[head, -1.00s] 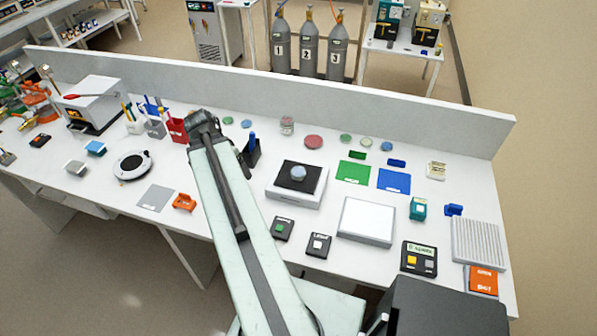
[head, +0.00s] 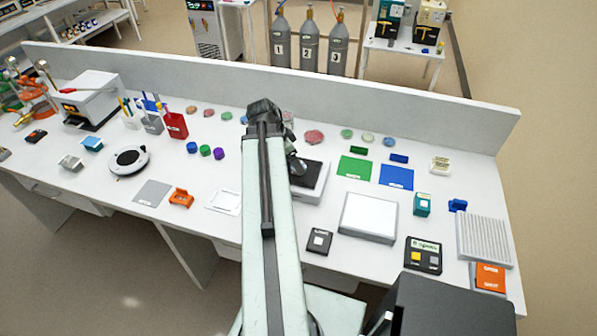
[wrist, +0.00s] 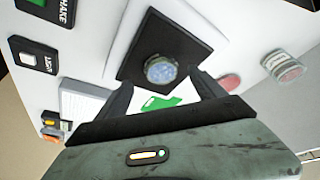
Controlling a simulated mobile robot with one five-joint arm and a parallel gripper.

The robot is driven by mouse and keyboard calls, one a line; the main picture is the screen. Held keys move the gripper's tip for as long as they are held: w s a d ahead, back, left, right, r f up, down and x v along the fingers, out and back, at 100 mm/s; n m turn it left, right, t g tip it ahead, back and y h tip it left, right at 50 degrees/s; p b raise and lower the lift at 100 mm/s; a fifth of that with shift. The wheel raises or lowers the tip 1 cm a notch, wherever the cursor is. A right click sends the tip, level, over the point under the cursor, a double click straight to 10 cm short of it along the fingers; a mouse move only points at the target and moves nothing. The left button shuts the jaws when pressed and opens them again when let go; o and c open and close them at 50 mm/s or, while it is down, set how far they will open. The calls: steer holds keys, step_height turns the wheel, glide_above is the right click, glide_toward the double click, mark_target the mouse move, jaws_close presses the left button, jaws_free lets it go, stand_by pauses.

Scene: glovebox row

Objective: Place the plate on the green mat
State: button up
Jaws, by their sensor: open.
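The plate, a small round clear dish with a bluish fill (wrist: 160,70), lies on a black square pad (wrist: 183,42) in the wrist view. In the head view my arm hides the plate, and part of the pad (head: 309,178) shows on a white block. My gripper (wrist: 163,88) is open and empty, its two dark fingers apart, with the plate just beyond the fingertips. The green mat (head: 354,168) lies flat and bare to the right of the block in the head view. Part of it shows between the fingers in the wrist view (wrist: 160,102).
A blue mat (head: 396,178) lies right of the green one. Several coloured dishes, one red (head: 314,137), stand along the back near the low wall (head: 400,92). A white box (head: 368,217) and a button panel (head: 423,255) are in front.

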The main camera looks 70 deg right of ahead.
steer(key=b+x, duration=0.2)
steer(key=x, duration=0.1)
steer(key=shift+w+d+f, duration=0.1)
steer(key=shift+w+f, duration=0.05)
steer(key=shift+f, duration=0.2)
steer(key=shift+r, duration=0.2)
steer(key=c, duration=1.6)
steer(key=shift+o, duration=0.2)
step_height(320, 180, up, 10)
steer(key=p, duration=1)
